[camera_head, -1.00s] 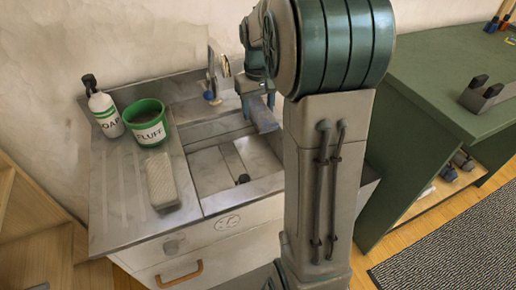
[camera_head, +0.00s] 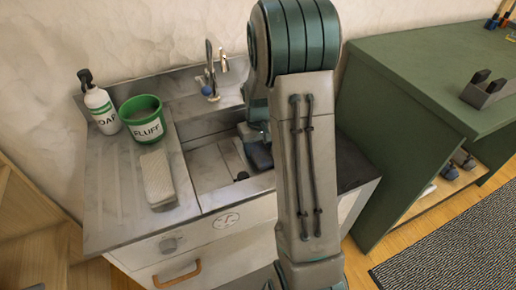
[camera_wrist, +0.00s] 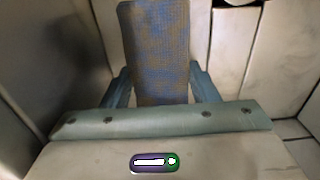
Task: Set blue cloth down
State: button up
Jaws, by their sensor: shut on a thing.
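The blue cloth (camera_wrist: 158,45) is a flat, worn piece with brownish patches, standing up between my fingers in the wrist view. My gripper (camera_wrist: 160,88) is shut on it, one finger at each side. In the head view the cloth (camera_head: 260,157) shows as a small blue-grey shape down inside the sink basin (camera_head: 207,160). My gripper there is partly hidden by my arm. I cannot tell whether the cloth touches the basin floor.
A tap (camera_head: 210,75) stands behind the basin. A soap bottle (camera_head: 101,108), a green FLUFF tub (camera_head: 142,119) and a pale block (camera_head: 157,178) stand on the drainboard (camera_head: 112,190) at left. A green bench (camera_head: 425,90) is at right.

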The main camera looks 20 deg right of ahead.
aim_at(258, 149)
jog(key=shift+f, duration=0.2)
jog(key=o, duration=1)
notch_tip(258, 149, up, 12)
jog(key=p, duration=0.1)
jog(key=s+a+r, duration=0.1)
jog(key=s+a, duration=0.2)
jog(key=s, duration=0.3)
jog(key=s+a+r+t, duration=0.1)
jog(key=s+a+r, duration=0.1)
jog(key=s+a, duration=0.2)
jog(key=s+a+r+t, duration=0.1)
jog(key=s+a, duration=0.2)
jog(key=s, duration=0.6)
jog(key=shift+s+a+r, duration=0.2)
jog(key=shift+s+r, duration=0.1)
jog(key=shift+r, duration=0.1)
